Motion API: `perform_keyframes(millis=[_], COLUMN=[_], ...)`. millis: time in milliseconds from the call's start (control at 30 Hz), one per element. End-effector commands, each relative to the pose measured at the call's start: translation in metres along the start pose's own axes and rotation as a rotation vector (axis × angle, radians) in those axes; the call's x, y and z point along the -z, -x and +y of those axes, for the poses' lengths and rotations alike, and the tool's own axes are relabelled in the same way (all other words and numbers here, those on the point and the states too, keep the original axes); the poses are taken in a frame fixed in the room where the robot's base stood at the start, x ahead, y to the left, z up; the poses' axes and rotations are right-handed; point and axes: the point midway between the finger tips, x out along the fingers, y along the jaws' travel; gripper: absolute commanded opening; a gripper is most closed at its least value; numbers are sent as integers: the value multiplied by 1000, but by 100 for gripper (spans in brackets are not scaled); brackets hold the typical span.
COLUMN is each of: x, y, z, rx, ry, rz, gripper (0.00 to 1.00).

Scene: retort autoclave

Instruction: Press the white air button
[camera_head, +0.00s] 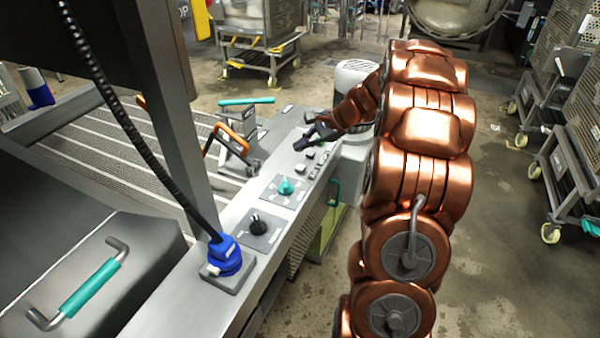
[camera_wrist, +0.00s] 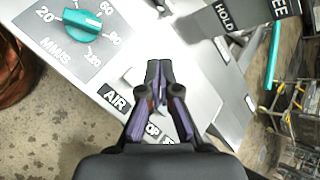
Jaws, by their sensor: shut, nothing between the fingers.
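The control panel (camera_head: 247,199) is a long grey-white top with knobs and small buttons. In the wrist view, the AIR label (camera_wrist: 116,99) lies just left of my gripper (camera_wrist: 154,66), whose dark fingers are closed together over the panel. In the head view my gripper (camera_head: 304,143) is low over the far part of the panel, near several small buttons. I cannot tell whether its tips touch anything.
A black knob (camera_head: 258,225) and blue connector (camera_head: 224,256) are nearer. An orange-handled lever (camera_head: 229,139) stands left of the panel. Wheeled racks (camera_head: 567,150) stand right.

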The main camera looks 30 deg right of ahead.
Motion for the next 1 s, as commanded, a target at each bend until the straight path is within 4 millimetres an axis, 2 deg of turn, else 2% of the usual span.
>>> perform_keyframes(millis=[100,333,1000], x=[10,19,21], y=[-14,-27,-29], z=[11,20,22], rx=[-1,-1,-1], ry=[0,0,1], rz=[0,-2,-1], gripper=[0,0,0])
